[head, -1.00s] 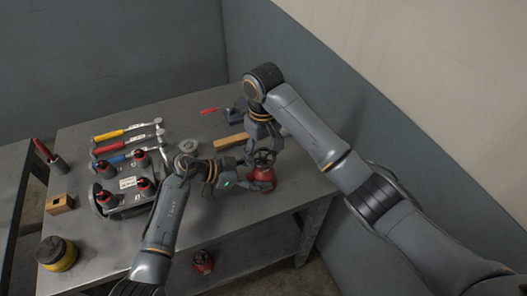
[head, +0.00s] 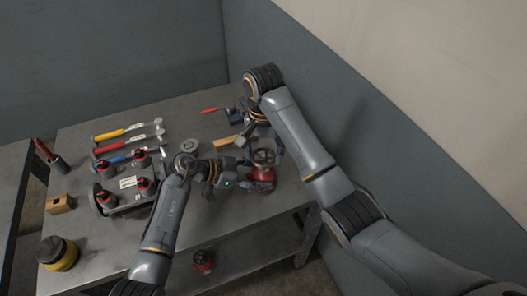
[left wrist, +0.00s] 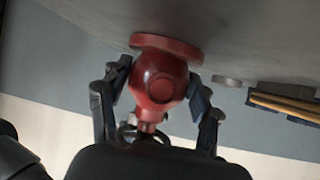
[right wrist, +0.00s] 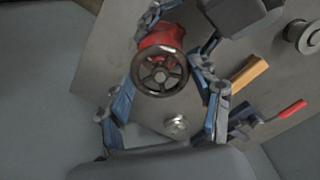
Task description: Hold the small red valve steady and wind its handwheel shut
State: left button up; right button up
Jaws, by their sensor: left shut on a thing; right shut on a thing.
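The small red valve (head: 262,178) stands upright near the table's right edge. Its dark spoked handwheel (head: 263,157) faces up and also shows in the right wrist view (right wrist: 160,73). My left gripper (head: 250,180) is shut on the valve body, one finger on each side of the red body (left wrist: 160,75) in the left wrist view. My right gripper (right wrist: 163,82) reaches down from above and is shut on the handwheel, with its fingers on opposite sides of the rim. The left wrist view hides much of the wheel behind my own gripper.
Another red valve (head: 202,262) sits lower down. A wall stands close on the right.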

pick_arm(q)
jog(key=shift+s, duration=0.1)
pick_arm(e)
jog(key=shift+w+m, duration=0.1)
jog(key=shift+m, duration=0.6)
jog(key=o, duration=1.1)
jog(key=shift+o, duration=0.2)
